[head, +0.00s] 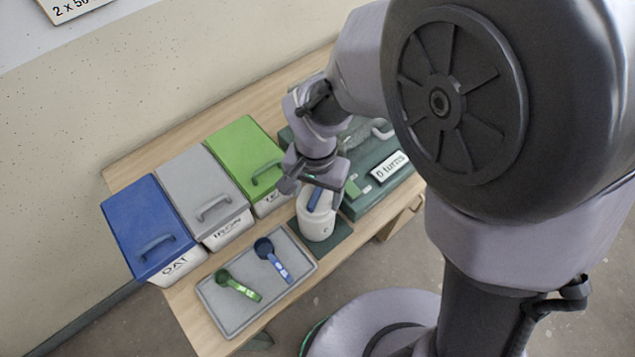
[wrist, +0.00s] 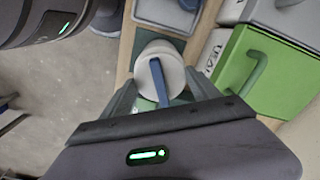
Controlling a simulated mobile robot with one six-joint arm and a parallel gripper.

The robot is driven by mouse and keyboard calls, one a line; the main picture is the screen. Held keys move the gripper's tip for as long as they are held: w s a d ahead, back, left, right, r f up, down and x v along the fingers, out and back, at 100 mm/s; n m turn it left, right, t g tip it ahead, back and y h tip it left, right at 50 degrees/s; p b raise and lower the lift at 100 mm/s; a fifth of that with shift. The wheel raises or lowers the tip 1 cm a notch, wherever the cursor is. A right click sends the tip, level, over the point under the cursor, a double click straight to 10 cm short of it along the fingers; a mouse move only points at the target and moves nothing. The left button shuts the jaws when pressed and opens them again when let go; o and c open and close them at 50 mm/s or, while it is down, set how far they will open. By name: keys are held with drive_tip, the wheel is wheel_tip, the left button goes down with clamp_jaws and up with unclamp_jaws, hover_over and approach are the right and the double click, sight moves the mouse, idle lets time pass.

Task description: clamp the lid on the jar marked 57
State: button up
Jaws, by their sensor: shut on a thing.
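A white jar (head: 318,224) stands upright on a dark green mat (head: 338,238) at the table's front. A dark mark on its side is too small to read as a number. Its round white lid (wrist: 146,62) carries a blue lever (head: 315,198), which also shows in the wrist view (wrist: 159,82), running from the middle towards my gripper. The exact contact is partly hidden, and whether the lid is seated cannot be told.
A grey tray (head: 222,312) holds a green scoop (head: 238,286) and a blue scoop (head: 272,260). Blue (head: 148,228), grey (head: 203,192) and green (head: 245,155) lidded bins stand behind. A green case (head: 360,203) with a "0 turns" label (head: 388,166) is close on the right.

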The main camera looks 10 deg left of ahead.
drive_tip(key=shift+f, duration=0.1)
drive_tip(key=shift+f+m+b, duration=0.15)
drive_tip(key=shift+m+b, duration=0.4)
drive_tip(key=shift+m, duration=0.45)
drive_tip(key=shift+m+b, duration=0.35)
drive_tip(key=shift+m, duration=0.75)
drive_tip(key=m+b, duration=0.1)
drive_tip(key=m, duration=0.1)
drive_tip(key=shift+f+m+b, duration=0.1)
drive_tip(key=shift+m+b, duration=0.2)
drive_tip(key=shift+m, duration=0.8)
drive_tip(key=c, duration=0.6)
drive_tip(key=o, duration=2.1)
drive_tip(key=shift+c, duration=0.2)
drive_tip(key=shift+r, duration=0.2)
